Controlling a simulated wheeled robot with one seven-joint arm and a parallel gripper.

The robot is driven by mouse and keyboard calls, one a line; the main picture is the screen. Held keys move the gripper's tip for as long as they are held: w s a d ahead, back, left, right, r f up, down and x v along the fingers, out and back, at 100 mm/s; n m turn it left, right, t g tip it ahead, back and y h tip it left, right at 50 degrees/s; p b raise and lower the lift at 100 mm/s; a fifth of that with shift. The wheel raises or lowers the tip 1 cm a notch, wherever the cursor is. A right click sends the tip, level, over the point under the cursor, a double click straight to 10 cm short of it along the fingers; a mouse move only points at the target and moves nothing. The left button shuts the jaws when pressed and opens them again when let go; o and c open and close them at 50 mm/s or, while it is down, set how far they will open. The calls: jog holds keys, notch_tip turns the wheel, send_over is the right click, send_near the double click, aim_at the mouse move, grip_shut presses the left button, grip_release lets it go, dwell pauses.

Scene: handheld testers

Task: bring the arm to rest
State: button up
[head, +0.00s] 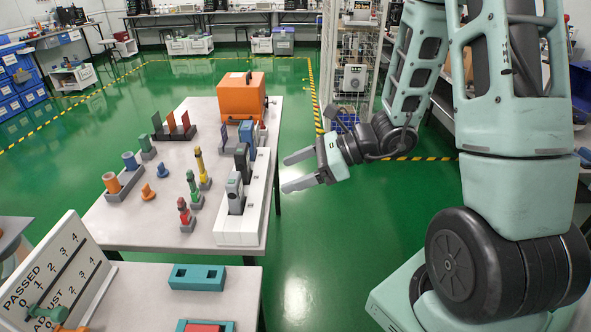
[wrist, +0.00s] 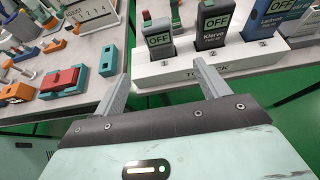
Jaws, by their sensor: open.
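My gripper (head: 297,171) is open and empty. In the head view it hangs over the green floor just right of the table, with its fingers pointing left toward the white rack. In the wrist view its two grey fingers (wrist: 158,95) stand wide apart with nothing between them. My arm reaches down to it from the upper right. The handheld testers (head: 235,193) stand upright in slots of the white rack (head: 240,230). In the wrist view, testers with green OFF screens (wrist: 160,39) stand in the rack (wrist: 177,67), beyond the fingertips and apart from them.
The grey table (head: 150,225) holds an orange box (head: 242,97) and several coloured pieces in stands. A nearer table has a teal block (head: 197,277) and a PASSED/ADJUST board (head: 55,275). A wire shelf (head: 350,65) stands behind my arm. The green floor (head: 330,260) below my gripper is clear.

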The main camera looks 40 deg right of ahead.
jog(key=s+a+r+n+g+h+p, duration=0.3)
jog(key=s+a+n, duration=0.5)
jog(key=n, duration=0.8)
jog(key=s+a+r+n+g+h+p, duration=0.4)
jog(key=s+a+r+n, duration=0.5)
jog(key=n, duration=0.8)
jog(key=s+h+p, duration=0.2)
jog(key=shift+r+g+h, duration=0.15)
jog(key=shift+g+h, duration=0.15)
jog(key=shift+h, duration=0.1)
